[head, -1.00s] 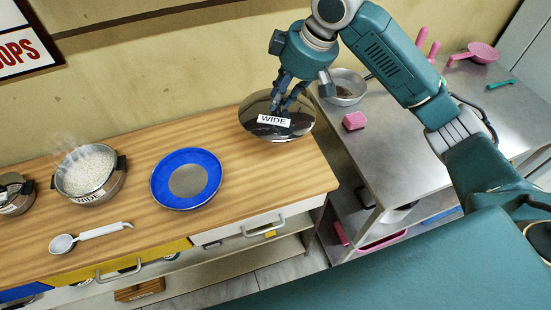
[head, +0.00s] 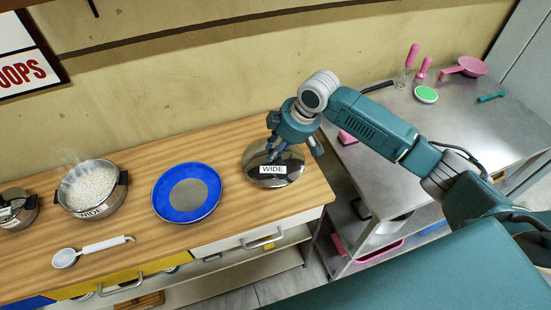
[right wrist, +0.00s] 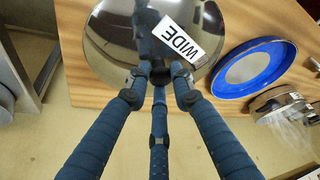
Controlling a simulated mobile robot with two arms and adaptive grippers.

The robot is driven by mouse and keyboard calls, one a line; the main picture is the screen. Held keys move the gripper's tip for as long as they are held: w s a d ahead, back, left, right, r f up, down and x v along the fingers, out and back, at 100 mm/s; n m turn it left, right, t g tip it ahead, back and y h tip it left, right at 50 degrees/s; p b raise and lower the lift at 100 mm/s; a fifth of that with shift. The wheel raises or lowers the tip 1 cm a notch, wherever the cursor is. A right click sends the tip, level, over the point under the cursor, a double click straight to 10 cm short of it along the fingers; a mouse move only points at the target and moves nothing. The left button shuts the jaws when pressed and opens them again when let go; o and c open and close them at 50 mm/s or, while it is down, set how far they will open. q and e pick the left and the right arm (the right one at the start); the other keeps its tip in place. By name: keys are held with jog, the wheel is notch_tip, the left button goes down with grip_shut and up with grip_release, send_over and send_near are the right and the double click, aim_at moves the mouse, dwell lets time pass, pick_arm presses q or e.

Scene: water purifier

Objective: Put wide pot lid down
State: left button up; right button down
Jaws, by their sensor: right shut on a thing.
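The wide pot lid (head: 283,178) is a shiny metal dome with a white "WIDE" label. It is at the right end of the wooden counter and looks level, on or just above the top; I cannot tell if it touches. My right gripper (head: 274,155) is above it with its fingers shut on the lid's knob. In the right wrist view the three blue fingers (right wrist: 165,82) close around the dark knob of the lid (right wrist: 115,45). The wide pot (head: 92,189), full of white grains and steaming, stands uncovered at the left. My left gripper is not in view.
A blue-rimmed plate (head: 211,204) lies left of the lid on the wooden counter (head: 150,224). A white-handled ladle (head: 100,246) lies at the front left. A steel table (head: 460,120) at the right holds pink utensils (head: 473,66) and a green-topped item (head: 426,94).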

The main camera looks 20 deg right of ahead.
aim_at(277, 159)
notch_tip(277, 159, down, 5)
jog(key=shift+r+p, duration=0.1)
jog(key=shift+p, duration=0.2)
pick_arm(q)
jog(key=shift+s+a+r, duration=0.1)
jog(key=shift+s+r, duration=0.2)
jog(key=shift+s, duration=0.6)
pick_arm(e)
jog(key=shift+f, duration=0.35)
jog(key=shift+f, duration=0.1)
jog(key=c, duration=1.5)
grip_release()
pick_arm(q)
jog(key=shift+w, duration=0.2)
pick_arm(e)
jog(key=shift+r, duration=0.3)
pick_arm(q)
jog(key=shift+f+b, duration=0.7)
jog(key=shift+b, duration=0.05)
pick_arm(e)
jog(key=v, duration=1.1)
jog(key=shift+s+d+r, duration=0.1)
jog(key=shift+s+r, duration=0.05)
jog(key=shift+r, duration=0.15)
